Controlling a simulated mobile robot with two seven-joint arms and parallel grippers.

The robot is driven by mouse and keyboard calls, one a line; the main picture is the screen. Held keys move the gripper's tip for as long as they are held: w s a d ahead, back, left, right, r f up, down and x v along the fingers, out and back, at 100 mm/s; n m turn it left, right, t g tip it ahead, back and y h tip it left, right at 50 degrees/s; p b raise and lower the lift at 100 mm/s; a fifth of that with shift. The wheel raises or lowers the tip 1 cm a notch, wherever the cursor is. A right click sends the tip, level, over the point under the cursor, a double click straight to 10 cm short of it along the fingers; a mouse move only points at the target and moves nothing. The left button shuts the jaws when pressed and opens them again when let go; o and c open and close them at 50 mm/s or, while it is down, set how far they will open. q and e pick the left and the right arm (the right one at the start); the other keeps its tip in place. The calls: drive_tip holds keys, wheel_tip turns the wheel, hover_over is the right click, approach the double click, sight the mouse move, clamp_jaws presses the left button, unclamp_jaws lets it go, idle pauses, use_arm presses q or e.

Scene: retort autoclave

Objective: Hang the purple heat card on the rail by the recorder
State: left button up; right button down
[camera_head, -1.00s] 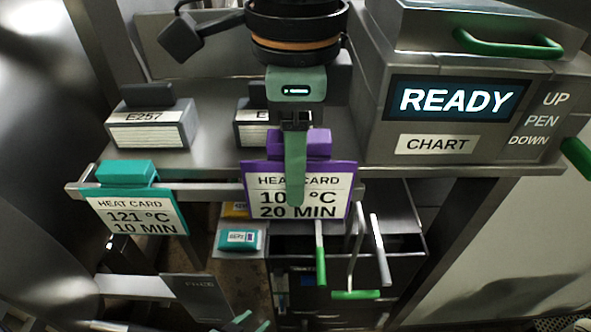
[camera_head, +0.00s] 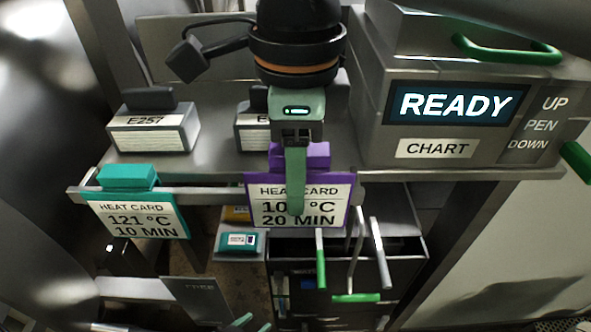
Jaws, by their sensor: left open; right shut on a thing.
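The purple heat card (camera_head: 342,205) reads "HEAT CARD", "20 MIN" and a temperature partly covered by a finger. My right gripper (camera_head: 296,200) comes down from the top and is shut on the purple clip at the card's top. The card hangs upright in front of the rail (camera_head: 215,194); I cannot tell whether its clip sits on the rail. The recorder (camera_head: 437,148) stands to the right, its screen showing READY. My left gripper (camera_head: 246,323) is open and empty at the bottom edge, only its tips showing, well below the card.
A teal heat card (camera_head: 138,213), 121 °C, 10 MIN, hangs on the rail at left. A box marked E257 (camera_head: 150,134) and a second box (camera_head: 251,138) stand on the shelf behind. Green-tipped handles (camera_head: 321,262) stick out below the purple card.

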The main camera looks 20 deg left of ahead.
drive_tip(key=shift+p, duration=0.55)
idle(0.5)
drive_tip(key=shift+f+b, duration=0.55)
drive_tip(key=shift+f, duration=1.05)
idle(0.4)
drive_tip(key=shift+c, duration=2.1)
unclamp_jaws()
wheel_tip(320, 180, up, 13)
drive_tip(key=shift+f+p, duration=0.2)
drive_tip(key=shift+p, duration=0.3)
